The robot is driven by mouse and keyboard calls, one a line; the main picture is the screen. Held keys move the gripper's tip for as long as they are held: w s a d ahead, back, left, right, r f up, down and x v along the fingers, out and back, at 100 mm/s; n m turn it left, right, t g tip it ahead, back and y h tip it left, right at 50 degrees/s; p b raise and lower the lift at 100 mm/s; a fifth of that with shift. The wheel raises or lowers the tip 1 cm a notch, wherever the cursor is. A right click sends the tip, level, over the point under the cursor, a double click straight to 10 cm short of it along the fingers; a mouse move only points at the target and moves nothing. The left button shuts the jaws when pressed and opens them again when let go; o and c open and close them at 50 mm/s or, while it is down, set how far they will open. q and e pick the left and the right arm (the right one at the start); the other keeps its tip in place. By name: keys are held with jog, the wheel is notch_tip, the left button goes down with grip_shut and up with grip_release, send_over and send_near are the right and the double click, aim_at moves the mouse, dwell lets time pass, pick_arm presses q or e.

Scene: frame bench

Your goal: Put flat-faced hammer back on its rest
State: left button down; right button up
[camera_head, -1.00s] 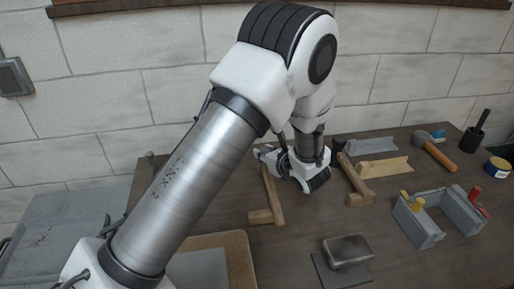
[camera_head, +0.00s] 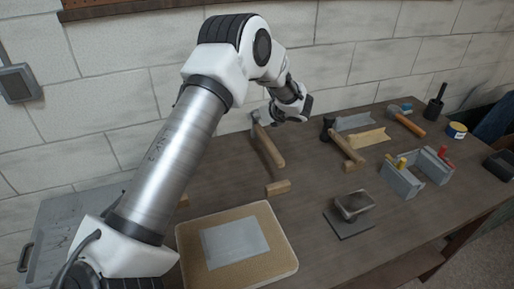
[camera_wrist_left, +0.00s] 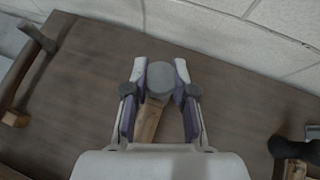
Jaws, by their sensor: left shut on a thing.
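The flat-faced hammer (camera_head: 269,146) has a grey head and a light wooden handle. My left gripper (camera_head: 267,113) is shut on it near the head. In the left wrist view the hammer's round grey head (camera_wrist_left: 160,78) sits between the fingers (camera_wrist_left: 159,95), with the handle (camera_wrist_left: 148,122) running back under the gripper. In the head view the handle slants down toward a small wooden block (camera_head: 278,187), which looks like part of a rest; the handle end appears apart from it. My right gripper is not in view.
A dark-headed hammer (camera_head: 343,147) lies to the right, its handle by another wooden block. A metal block (camera_head: 354,204) and a tan board (camera_head: 285,262) stand nearer. My arm hides the bench's left part.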

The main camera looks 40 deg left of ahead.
aim_at(259, 127)
pick_arm(q)
jog(key=f, duration=0.1)
jog(key=f+p, duration=0.1)
jog(key=f, duration=0.1)
jog(key=w+f, duration=0.1)
jog(key=f, duration=0.1)
jog(key=shift+d+f, duration=0.2)
jog(key=shift+d, duration=0.05)
jog(key=f, duration=0.1)
jog(key=f+p, duration=0.1)
jog(key=shift+s+a+f, duration=0.1)
jog(key=shift+s+f, duration=0.1)
jog(key=shift+f, duration=0.1)
jog(key=shift+s+f, duration=0.1)
jog(key=shift+f, duration=0.5)
jog(key=c, duration=0.9)
grip_release()
jog(key=shift+c, duration=0.2)
jog(key=shift+r, duration=0.1)
jog(key=shift+r, duration=0.1)
